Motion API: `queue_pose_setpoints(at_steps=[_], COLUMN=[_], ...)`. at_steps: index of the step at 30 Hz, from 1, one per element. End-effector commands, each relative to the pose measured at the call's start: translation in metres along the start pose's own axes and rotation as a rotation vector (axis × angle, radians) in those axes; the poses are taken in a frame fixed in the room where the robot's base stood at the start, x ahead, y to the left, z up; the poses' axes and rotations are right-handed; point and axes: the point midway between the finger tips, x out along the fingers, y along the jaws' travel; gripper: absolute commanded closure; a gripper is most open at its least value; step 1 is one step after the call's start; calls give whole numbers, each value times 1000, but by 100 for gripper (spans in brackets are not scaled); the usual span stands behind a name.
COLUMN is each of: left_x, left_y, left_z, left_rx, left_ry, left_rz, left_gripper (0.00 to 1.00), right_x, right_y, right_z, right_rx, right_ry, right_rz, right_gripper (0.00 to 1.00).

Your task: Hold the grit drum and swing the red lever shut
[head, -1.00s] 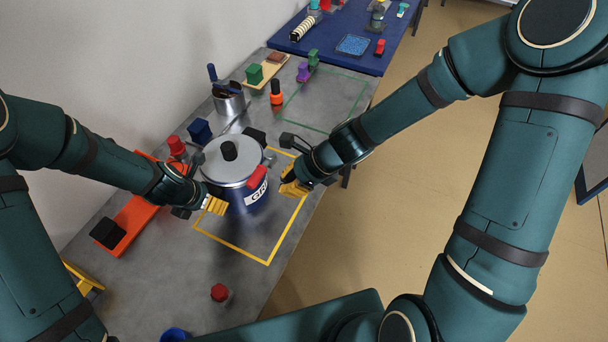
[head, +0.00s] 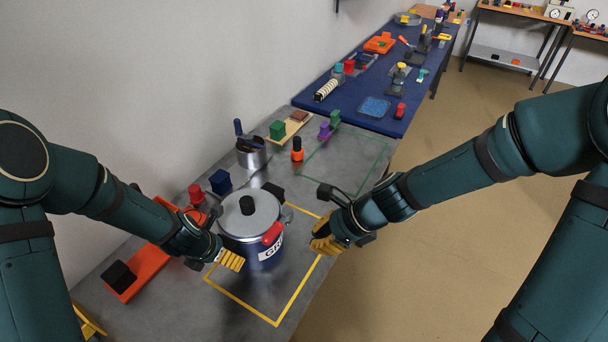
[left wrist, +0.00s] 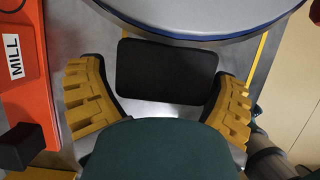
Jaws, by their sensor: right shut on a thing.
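The grit drum (head: 265,252) stands upright on the grey table, with a grey lid (head: 236,222) and black knob. Its red lever (head: 272,233) sits at the lid's front right edge. My left gripper (head: 230,261) is low at the drum's near left side. In the left wrist view my left gripper (left wrist: 158,95) is open, its yellow fingers on either side of a black handle (left wrist: 165,72) beside the drum. My right gripper (head: 325,242) is to the right of the lever, apart from it, and closed; what it grips is hidden.
A yellow outline (head: 240,304) surrounds the drum's spot. A green outlined area (head: 345,160) behind is mostly bare.

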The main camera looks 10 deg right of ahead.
Motion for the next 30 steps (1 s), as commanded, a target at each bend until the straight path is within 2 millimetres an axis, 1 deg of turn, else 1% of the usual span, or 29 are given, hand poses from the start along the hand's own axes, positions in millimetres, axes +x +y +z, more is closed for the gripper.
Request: queue_pose_setpoints(at_steps=[8,11,13,17,24,30], left_x=[0,-3,-9,-28,-75,-101], left_y=[0,0,0,0,-1,-1], left_z=[0,0,0,1,2,1], left_rx=[1,2,3,2,4,4], left_ry=[1,0,1,-3,-4,-2], left_rz=[-1,-1,0,1,2,0], left_gripper=[0,0,0,0,0,0], right_x=[0,0,0,0,0,0], right_y=[0,0,0,0,0,0], right_z=[0,0,0,0,0,0], right_rx=[0,0,0,0,0,0], right_ry=[0,0,0,0,0,0], right_rz=[0,0,0,0,0,0], right_gripper=[100,100,100,100,100,100])
